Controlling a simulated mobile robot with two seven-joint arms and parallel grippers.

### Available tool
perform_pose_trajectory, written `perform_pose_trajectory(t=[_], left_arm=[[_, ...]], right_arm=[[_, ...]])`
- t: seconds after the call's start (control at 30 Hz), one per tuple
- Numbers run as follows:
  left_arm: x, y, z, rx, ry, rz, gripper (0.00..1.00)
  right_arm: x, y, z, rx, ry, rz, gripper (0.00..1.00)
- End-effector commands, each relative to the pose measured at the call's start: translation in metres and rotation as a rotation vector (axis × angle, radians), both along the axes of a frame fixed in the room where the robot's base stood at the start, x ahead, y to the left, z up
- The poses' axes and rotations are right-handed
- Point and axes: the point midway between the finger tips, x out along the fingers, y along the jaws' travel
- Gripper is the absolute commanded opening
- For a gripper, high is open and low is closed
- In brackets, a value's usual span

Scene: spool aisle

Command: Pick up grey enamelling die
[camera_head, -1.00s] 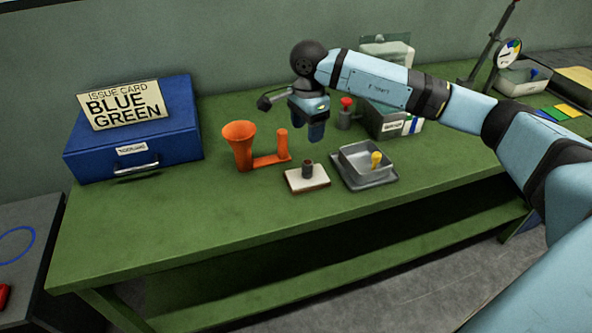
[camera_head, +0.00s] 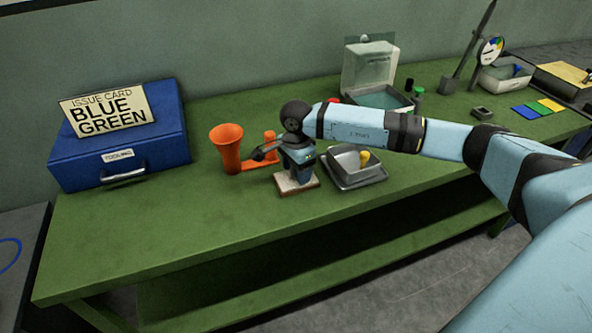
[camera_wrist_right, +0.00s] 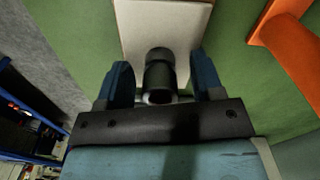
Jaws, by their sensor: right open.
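A dark grey cylinder, which looks to be the enamelling die, stands on a pale rectangular block (camera_head: 311,185) on the green bench. In the head view my right gripper (camera_head: 297,172) hides it. In the right wrist view the dark grey cylinder (camera_wrist_right: 158,70) sits between the two blue fingers of my right gripper (camera_wrist_right: 162,75), with the pale block (camera_wrist_right: 140,20) beyond it. The fingers are open, one on each side, with a visible gap to the cylinder. My left gripper is not in view.
An orange funnel-shaped stand (camera_head: 227,150) is close left of my right gripper. A grey tray (camera_head: 366,177) with a yellow-knobbed piece (camera_head: 364,157) is close right. A blue case (camera_head: 120,150) bears an issue card. The bench front is clear.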

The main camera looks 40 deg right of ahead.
Motion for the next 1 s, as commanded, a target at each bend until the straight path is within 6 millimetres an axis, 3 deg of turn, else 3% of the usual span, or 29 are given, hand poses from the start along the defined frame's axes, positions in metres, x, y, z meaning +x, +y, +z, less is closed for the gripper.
perform_pose_trajectory(t=[0.17,0.27,0.4,0.43,0.77,1.0], left_arm=[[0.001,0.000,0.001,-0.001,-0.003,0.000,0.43],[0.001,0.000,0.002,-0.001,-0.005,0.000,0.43],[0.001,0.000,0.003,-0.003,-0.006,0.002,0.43],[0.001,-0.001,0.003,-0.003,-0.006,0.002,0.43],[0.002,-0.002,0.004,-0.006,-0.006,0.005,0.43],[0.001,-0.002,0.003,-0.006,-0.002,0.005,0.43]], right_arm=[[0.000,0.000,-0.001,0.000,-0.001,0.000,0.61],[0.000,0.000,0.000,0.000,-0.001,0.000,0.42],[0.000,0.000,0.000,0.000,0.000,0.000,0.10],[0.000,0.000,0.000,0.000,0.000,0.000,0.07],[0.000,0.000,0.003,0.000,-0.001,0.000,0.07],[0.001,0.000,0.028,0.001,-0.003,-0.001,0.07]])
